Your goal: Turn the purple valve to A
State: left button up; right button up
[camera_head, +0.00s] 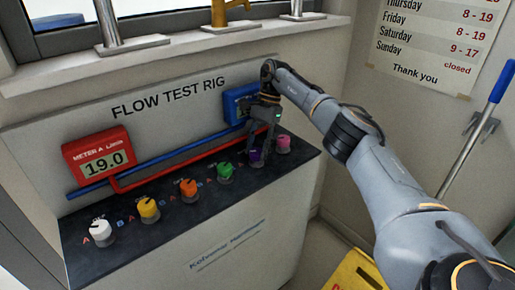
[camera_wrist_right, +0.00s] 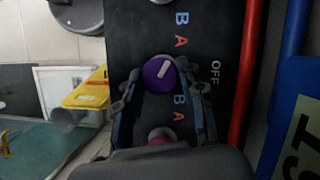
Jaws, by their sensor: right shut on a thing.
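The purple valve (camera_head: 257,154) is a round knob on the black top of the flow test rig, between the green and pink knobs. My right gripper (camera_head: 262,137) reaches down over it from the right and partly hides it. In the right wrist view, the purple valve (camera_wrist_right: 158,74) sits between the two fingers of my right gripper (camera_wrist_right: 159,78), which is shut on it. Its white mark slants up and right, between the red A (camera_wrist_right: 181,42) above and the word OFF (camera_wrist_right: 215,72) at right. A blue B (camera_wrist_right: 179,100) is below. My left gripper is out of view.
The pink knob (camera_head: 283,144) is close on the right, the green knob (camera_head: 225,172) on the left. Orange, yellow and white knobs continue leftward. Red meter A (camera_head: 98,155) reads 19.0. A blue meter (camera_head: 236,104) is partly hidden by my arm. Pipes run behind the knobs.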

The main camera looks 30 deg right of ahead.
aim_at(258, 150)
dwell(0.3)
jog(key=o, duration=1.2)
notch_tip(258, 150, up, 10)
jog(key=shift+r, duration=0.1)
